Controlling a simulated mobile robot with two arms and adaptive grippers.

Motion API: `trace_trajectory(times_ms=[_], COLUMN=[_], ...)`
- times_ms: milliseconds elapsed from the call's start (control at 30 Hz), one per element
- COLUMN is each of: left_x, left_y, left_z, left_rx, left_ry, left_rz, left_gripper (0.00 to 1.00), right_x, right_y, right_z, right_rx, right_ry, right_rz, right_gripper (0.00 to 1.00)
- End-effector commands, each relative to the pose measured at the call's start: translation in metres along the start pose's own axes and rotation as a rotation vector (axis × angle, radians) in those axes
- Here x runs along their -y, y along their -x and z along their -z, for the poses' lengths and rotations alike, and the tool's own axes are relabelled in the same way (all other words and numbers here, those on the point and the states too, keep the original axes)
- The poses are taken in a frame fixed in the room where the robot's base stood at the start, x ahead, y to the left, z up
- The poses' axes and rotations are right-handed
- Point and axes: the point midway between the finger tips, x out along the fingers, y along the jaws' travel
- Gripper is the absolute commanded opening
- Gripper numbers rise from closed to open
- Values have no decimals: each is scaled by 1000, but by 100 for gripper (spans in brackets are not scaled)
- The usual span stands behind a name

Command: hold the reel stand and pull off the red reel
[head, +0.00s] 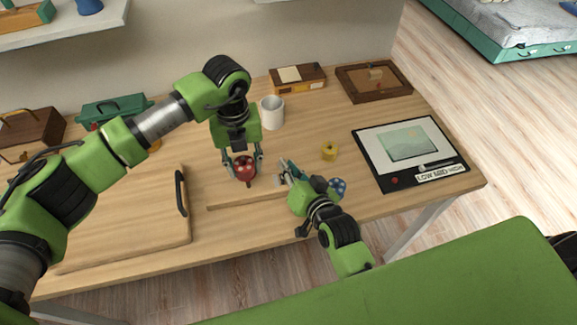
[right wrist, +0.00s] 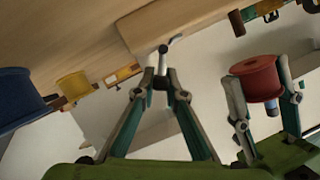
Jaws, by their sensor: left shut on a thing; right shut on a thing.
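The red reel (head: 246,170) is between the fingers of my left gripper (head: 243,167), which is shut on it above the table. It also shows at the right of the right wrist view (right wrist: 257,78). The reel stand has a long wooden base (head: 232,201) lying on the table. My right gripper (head: 284,172) is shut on a thin grey metal part of the stand (right wrist: 163,48), seen between its fingertips (right wrist: 160,80) in the right wrist view. I cannot tell whether the red reel is still around any part of the stand.
A yellow reel (head: 330,152) and a blue reel (head: 338,187) stand right of my right gripper. A white mug (head: 272,112) is behind. A wooden board with a black handle (head: 130,225) lies left; a dark-framed pad (head: 368,152) lies right.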

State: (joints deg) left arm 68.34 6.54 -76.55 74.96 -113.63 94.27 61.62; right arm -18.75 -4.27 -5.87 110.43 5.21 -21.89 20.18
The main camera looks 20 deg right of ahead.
Motion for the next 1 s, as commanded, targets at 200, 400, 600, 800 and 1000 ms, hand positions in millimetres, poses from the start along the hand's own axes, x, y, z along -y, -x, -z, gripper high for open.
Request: trace_trajectory(times_ms=[200,400,600,800,1000], left_x=[0,0,0,0,0], left_y=[11,21,31,40,42], left_z=[-1,0,-1,0,0], left_rx=[2,1,2,1,0], left_ry=[0,0,0,0,0], left_rz=[1,1,1,1,0], left_gripper=[1,1,1,1,1], right_x=[-1,-1,-1,-1,-1], right_y=[0,0,0,0,0], right_z=[0,0,0,0,0], right_rx=[1,1,1,1,0], right_ry=[1,1,1,1,1], right_rz=[-1,-1,-1,-1,-1], right_gripper=[0,0,0,0,0])
